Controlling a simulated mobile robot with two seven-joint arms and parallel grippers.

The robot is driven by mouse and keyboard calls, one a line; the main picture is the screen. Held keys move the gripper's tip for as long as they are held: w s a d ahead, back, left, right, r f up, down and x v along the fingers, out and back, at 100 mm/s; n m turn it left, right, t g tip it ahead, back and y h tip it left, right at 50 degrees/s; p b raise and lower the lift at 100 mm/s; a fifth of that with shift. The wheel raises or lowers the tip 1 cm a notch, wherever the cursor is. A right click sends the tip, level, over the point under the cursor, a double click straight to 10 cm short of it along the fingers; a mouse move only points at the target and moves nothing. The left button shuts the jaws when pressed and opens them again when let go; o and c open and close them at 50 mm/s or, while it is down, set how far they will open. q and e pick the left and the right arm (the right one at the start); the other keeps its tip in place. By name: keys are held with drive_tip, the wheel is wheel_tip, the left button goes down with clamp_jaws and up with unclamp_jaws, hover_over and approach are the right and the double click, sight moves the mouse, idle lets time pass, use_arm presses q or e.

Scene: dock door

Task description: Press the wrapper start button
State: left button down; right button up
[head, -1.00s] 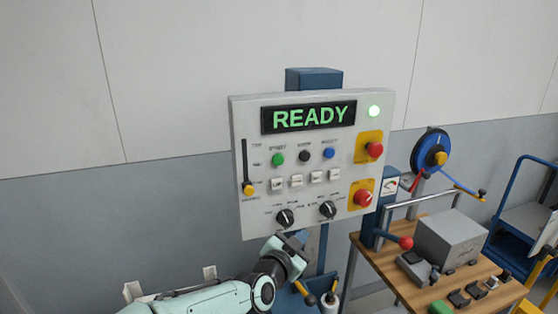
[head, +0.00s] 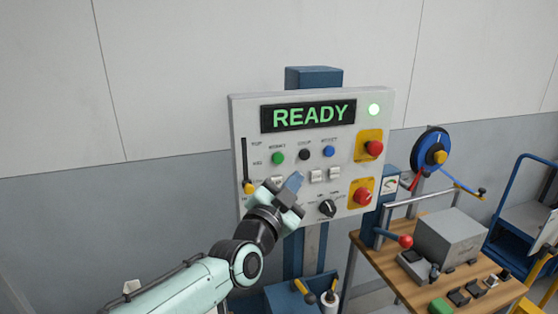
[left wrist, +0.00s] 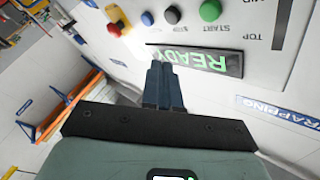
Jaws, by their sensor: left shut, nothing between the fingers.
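The wrapper control panel (head: 240,115) is a pale box on a blue post, with a lit green READY display (head: 308,116). The green start button (head: 278,158) sits at the left of a row with a black button (head: 304,154) and a blue button (head: 329,151). The start button also shows in the left wrist view (left wrist: 210,10), its label upside down. My left gripper (head: 295,182) is shut and empty, in front of the panel below the button row and apart from the start button. It hides part of the panel's lower left. My right gripper is not in view.
Two red knobs on yellow plates (head: 373,149) are at the panel's right, and a yellow-tipped slider (head: 249,188) at its left. A wooden bench (head: 440,232) with a grey box (head: 452,237) stands right of the panel. The wall above is clear.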

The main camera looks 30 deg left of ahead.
sight(278, 158)
use_arm(q)
drive_tip(key=shift+w+a+b, duration=0.6)
drive_tip(key=shift+w+a, duration=0.7)
drive_tip(key=shift+a, duration=0.2)
drive_tip(key=shift+w+a+b, duration=0.55)
drive_tip(key=shift+w+a, duration=0.7)
drive_tip(key=shift+a, duration=0.25)
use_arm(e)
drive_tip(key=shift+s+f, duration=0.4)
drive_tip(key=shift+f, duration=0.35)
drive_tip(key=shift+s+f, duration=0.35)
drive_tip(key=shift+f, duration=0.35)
use_arm(q)
drive_tip(key=shift+w+a+f, duration=0.1)
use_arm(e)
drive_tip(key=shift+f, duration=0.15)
use_arm(q)
drive_tip(key=shift+w+a, duration=0.15)
drive_tip(key=shift+a, duration=0.05)
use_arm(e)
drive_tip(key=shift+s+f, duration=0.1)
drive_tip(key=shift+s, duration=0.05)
